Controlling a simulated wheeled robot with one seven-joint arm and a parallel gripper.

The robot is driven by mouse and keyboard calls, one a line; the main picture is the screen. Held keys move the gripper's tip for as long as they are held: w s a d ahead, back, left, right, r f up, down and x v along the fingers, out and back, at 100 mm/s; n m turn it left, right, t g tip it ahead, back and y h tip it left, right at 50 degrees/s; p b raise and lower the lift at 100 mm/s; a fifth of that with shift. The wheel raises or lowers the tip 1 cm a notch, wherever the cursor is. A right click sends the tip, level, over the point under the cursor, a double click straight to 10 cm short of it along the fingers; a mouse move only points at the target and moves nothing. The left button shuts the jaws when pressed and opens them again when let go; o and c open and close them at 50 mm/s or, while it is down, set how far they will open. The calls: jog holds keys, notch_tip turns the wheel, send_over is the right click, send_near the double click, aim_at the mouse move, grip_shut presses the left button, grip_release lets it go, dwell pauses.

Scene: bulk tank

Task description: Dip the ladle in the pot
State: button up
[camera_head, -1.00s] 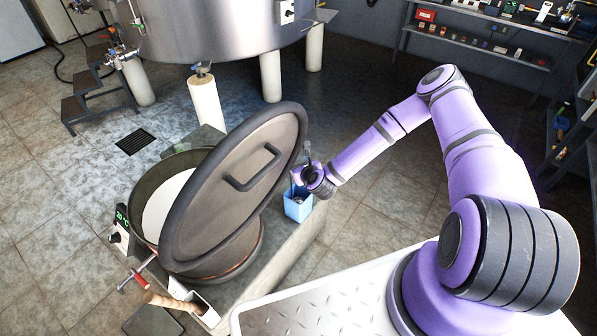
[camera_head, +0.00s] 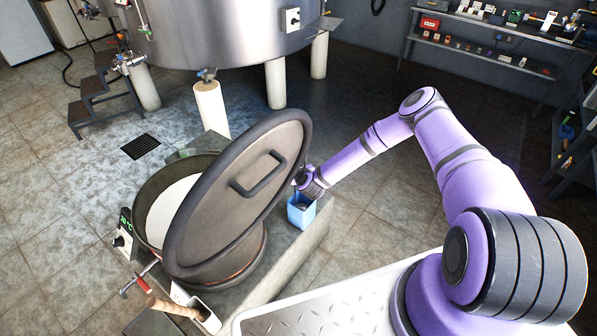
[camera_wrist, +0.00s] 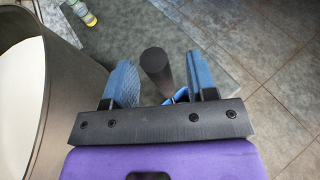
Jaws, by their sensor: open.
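The dark cylindrical handle, likely the ladle's (camera_wrist: 157,68), stands between my gripper's (camera_wrist: 160,62) two blue fingers in the wrist view, with gaps on both sides. My gripper is open around it. In the head view my gripper (camera_head: 301,183) is over a light blue container (camera_head: 301,214) beside the pot. A blue edge of the container (camera_wrist: 178,96) shows below the fingers. The ladle's bowl is hidden. The pot (camera_head: 250,263) holds white liquid (camera_head: 172,208). Its large dark lid (camera_head: 215,220) is tilted up on the side facing my arm.
A grey block (camera_head: 288,265) lies under the pot and container. A wooden-handled tool (camera_head: 175,305) rests in a white holder (camera_head: 209,318) at the front. A controller with green display (camera_head: 124,225) is at the pot's left. A steel tank (camera_head: 215,30) stands behind.

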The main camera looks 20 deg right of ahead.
jog(key=shift+w+f, duration=0.2)
jog(key=shift+w, duration=0.25)
grip_shut()
jog(key=shift+r, duration=0.1)
notch_tip(320, 180, up, 19)
dwell(2.5)
